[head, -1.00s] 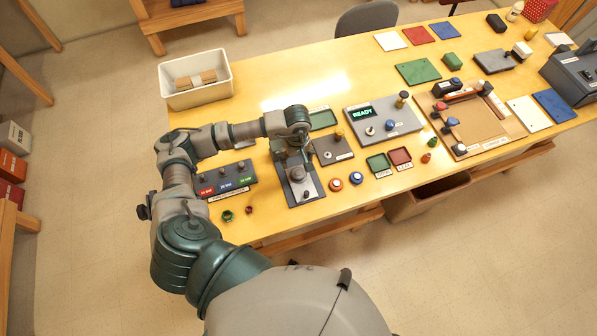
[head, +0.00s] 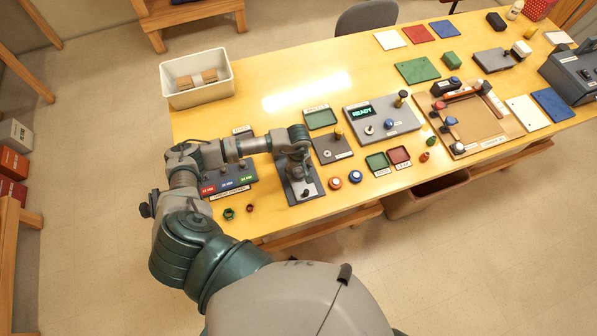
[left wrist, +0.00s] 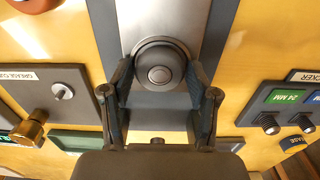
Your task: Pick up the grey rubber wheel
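The grey rubber wheel (left wrist: 159,74) is a dark round disc with a lighter hub, seen in the left wrist view. It sits on a long dark plate with a silver strip (left wrist: 183,18). My left gripper (left wrist: 159,80) is open, with one finger on each side of the wheel; I cannot tell whether they touch it. In the head view my left gripper (head: 296,168) points down over the plate (head: 308,189) and hides most of the wheel. My right gripper is not in view.
A panel with coloured labels (head: 228,180) lies left of the plate. A grey panel with a brass knob (head: 333,148) is close on the right. Orange and blue-white round pieces (head: 335,183) lie near the front edge. A white bin (head: 197,97) stands at the back left.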

